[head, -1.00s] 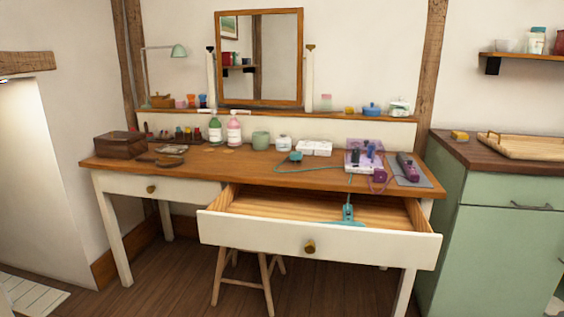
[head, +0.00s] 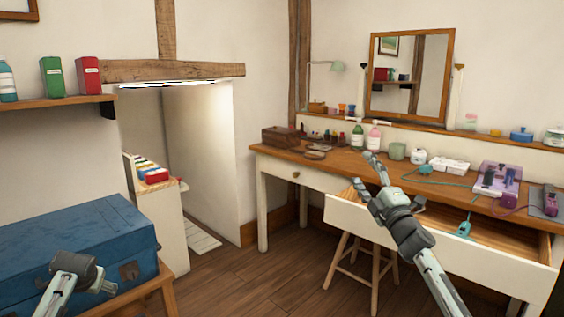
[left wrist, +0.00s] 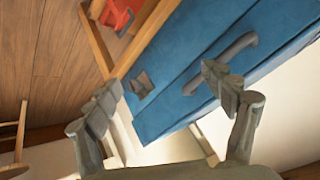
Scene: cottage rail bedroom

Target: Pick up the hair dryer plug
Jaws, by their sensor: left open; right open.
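In the head view, a teal piece (head: 426,170) lies on the wooden dressing table (head: 335,160), with a teal cord running right from it. Another teal piece (head: 463,229) is in the open drawer (head: 400,225). I cannot tell which of these is the hair dryer plug. A lilac block (head: 497,179) with dark pieces on it stands at the table's right. My right gripper (head: 364,174) is open and empty, in front of the table and left of the teal pieces. My left gripper (head: 98,285) is open by the blue trunk, and also shows in the left wrist view (left wrist: 165,92).
The blue trunk (head: 75,245) stands at the lower left. A stool (head: 360,262) is under the table, and the drawer sticks out. Bottles, a white cup and a mirror (head: 411,75) are at the table's back. The wooden floor (head: 265,280) between trunk and table is clear.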

